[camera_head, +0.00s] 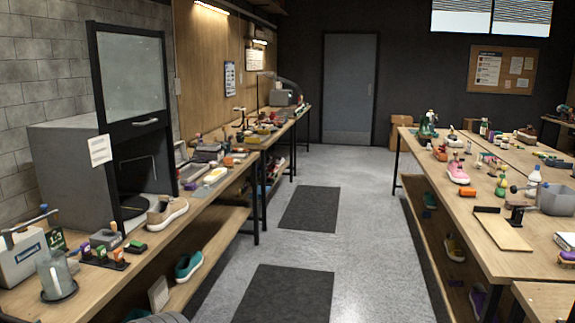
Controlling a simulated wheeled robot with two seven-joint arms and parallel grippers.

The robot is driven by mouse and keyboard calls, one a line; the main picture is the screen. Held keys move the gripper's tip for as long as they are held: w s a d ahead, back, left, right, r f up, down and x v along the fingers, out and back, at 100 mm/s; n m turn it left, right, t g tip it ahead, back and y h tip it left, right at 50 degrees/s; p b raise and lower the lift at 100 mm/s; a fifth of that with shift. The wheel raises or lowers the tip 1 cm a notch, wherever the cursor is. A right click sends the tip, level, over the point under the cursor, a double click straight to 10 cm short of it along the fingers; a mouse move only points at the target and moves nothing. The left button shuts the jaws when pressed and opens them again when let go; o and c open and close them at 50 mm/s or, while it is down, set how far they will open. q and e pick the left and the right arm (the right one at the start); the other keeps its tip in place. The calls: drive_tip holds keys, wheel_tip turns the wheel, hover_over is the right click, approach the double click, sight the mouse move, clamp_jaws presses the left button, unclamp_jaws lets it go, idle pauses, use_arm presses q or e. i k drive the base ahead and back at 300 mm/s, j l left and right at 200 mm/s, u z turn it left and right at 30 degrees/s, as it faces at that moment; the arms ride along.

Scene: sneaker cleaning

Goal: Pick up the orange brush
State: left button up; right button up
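Neither of my grippers shows in the head view. Several small orange things are in view, and I cannot tell for sure which is the orange brush. One orange block-like thing (440,154) lies on the right table near its left edge, behind a pink shoe (458,173). Another small orange thing (228,161) is on the left workbench, past the grey cabinet. A small orange-topped thing (119,254) stands in a row near the front of the left workbench. All are too small to show bristles.
The left workbench (215,195) runs along the wall, with a grey cabinet (75,165) and a tan shoe (166,214) on it. The right table (480,213) holds a board (502,230) and a grey bin (556,199). The aisle between is clear, with dark floor mats (310,208).

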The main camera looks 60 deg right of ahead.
sight(228, 161)
drive_tip(key=z, duration=1.75)
